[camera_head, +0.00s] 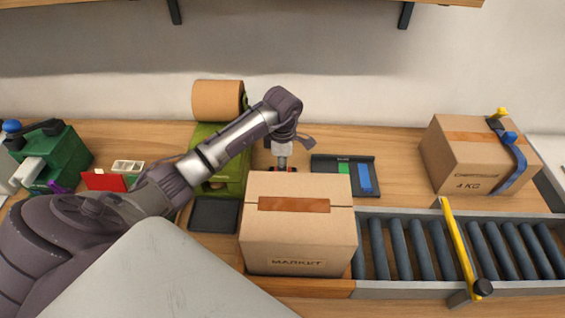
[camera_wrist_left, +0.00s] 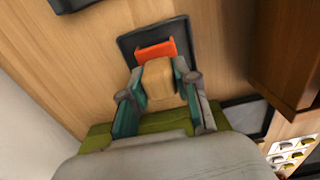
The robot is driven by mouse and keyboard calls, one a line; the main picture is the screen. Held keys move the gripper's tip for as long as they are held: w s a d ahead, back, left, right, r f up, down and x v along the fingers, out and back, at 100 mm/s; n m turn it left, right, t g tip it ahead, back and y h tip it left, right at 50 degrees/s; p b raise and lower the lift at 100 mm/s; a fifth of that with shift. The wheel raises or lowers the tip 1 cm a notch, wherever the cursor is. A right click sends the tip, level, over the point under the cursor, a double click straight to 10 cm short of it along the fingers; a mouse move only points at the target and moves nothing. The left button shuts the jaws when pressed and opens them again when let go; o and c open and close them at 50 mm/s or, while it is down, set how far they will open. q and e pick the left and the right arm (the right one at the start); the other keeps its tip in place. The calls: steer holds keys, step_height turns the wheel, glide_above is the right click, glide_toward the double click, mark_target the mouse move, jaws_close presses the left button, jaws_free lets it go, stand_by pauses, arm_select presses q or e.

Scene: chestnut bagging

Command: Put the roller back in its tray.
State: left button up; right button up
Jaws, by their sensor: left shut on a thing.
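My left gripper (camera_head: 282,158) points down just behind the front carton in the head view. In the left wrist view my left gripper (camera_wrist_left: 160,105) is shut on the tan handle of the roller (camera_wrist_left: 158,80), which has an orange-red end (camera_wrist_left: 156,50). The roller is over a small black tray (camera_wrist_left: 128,44); I cannot tell whether it touches the tray floor. In the head view only small red bits of the roller (camera_head: 292,170) show, and the carton and gripper hide most of the tray. My right gripper is not in view.
A closed carton (camera_head: 297,222) stands in front of the gripper, beside a roller conveyor (camera_head: 400,248) with a yellow bar. A green tape machine (camera_head: 203,138) is close on the left. A black tray with green and blue pieces (camera_head: 318,163) is to the right. Another carton (camera_head: 462,165) stands far right.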

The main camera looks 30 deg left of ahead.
arm_select(q)
steer(key=shift+s+d+f+b, duration=0.1)
steer(key=shift+s+f+b, duration=0.05)
steer(key=shift+f+b, duration=0.45)
jaws_close()
steer(key=o, duration=1)
jaws_free()
steer(key=shift+f, duration=0.15)
steer(key=shift+r, duration=0.25)
steer(key=shift+r+p, duration=0.3)
steer(key=shift+p, duration=0.15)
steer(key=shift+w+r+p, duration=0.2)
steer(key=shift+r+p, duration=0.25)
steer(key=shift+r, duration=0.05)
step_height(320, 180, up, 12)
steer(key=b, duration=0.3)
steer(key=shift+f, duration=0.25)
